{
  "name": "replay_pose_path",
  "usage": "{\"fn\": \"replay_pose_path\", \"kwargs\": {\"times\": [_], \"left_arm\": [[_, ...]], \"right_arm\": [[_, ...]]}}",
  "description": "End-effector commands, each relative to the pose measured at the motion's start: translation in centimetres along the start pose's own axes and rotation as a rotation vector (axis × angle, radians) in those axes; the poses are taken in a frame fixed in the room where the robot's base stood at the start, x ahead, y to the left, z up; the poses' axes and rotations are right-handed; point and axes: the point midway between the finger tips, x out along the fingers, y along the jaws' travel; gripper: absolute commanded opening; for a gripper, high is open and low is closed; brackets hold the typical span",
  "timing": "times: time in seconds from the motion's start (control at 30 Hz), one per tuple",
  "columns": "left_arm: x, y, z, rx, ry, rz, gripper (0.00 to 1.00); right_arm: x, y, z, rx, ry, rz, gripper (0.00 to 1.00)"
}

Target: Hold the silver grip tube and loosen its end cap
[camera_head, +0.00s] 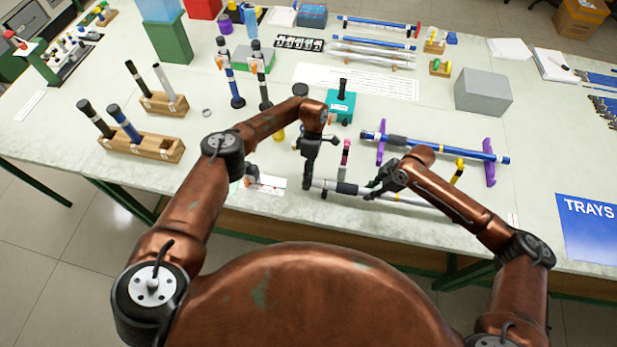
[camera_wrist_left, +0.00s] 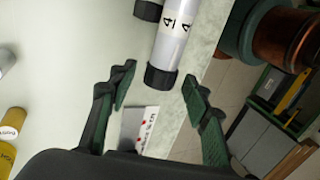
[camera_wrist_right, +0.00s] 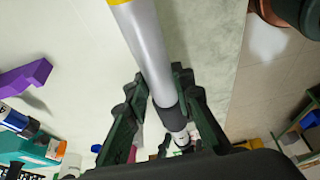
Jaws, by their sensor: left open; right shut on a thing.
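The silver grip tube (camera_head: 398,197) lies roughly level near the table's front edge, with a black grip sleeve (camera_head: 347,188) around it. In the right wrist view the tube (camera_wrist_right: 148,45) runs between the fingers of my right gripper (camera_wrist_right: 158,82), which is shut on it beside the black sleeve (camera_wrist_right: 170,116). My right gripper also shows in the head view (camera_head: 374,187). In the left wrist view the black end cap (camera_wrist_left: 160,78) points in between the fingertips of my left gripper (camera_wrist_left: 158,84), which is open around it, with gaps on both sides. The left gripper partly hides that end in the head view (camera_head: 308,182).
A blue rod (camera_head: 455,150) rests on purple stands (camera_head: 490,163) behind the tube. A pink-topped post (camera_head: 345,152) stands close behind it. A white card (camera_head: 264,183) lies left of my left gripper. Wooden racks (camera_head: 143,144) stand further left.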

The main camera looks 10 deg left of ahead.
Motion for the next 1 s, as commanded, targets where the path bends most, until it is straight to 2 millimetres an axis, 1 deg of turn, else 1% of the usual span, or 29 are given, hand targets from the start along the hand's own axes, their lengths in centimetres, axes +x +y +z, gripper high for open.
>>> {"fn": "replay_pose_path", "kwargs": {"times": [0.07,0.17,0.5,0.6,0.7,0.8,1.0], "left_arm": [[-0.5,0.0,0.0,0.0,0.0,0.001,0.45],[-1.8,0.1,0.0,0.0,0.0,0.003,0.45],[-8.7,0.1,0.1,-0.001,0.0,0.003,0.45],[-10.2,0.1,0.0,-0.001,0.0,0.002,0.45],[-11.2,0.1,0.0,-0.002,0.001,0.0,0.45],[-11.8,0.1,0.0,0.0,0.001,0.0,0.45],[-12.0,0.1,0.0,0.0,0.0,0.0,0.45]], "right_arm": [[0.0,0.0,-0.1,-0.001,0.001,0.0,0.0],[0.0,0.0,-0.1,-0.001,0.001,0.0,0.0],[0.0,0.0,-0.1,-0.001,0.001,0.0,0.0],[0.0,0.0,-0.1,-0.001,0.001,0.0,0.0],[0.0,0.0,-0.1,-0.001,0.001,0.0,0.0],[0.0,0.0,-0.1,-0.001,0.001,0.0,0.0],[0.0,0.0,-0.1,-0.001,0.001,0.0,0.0]]}}
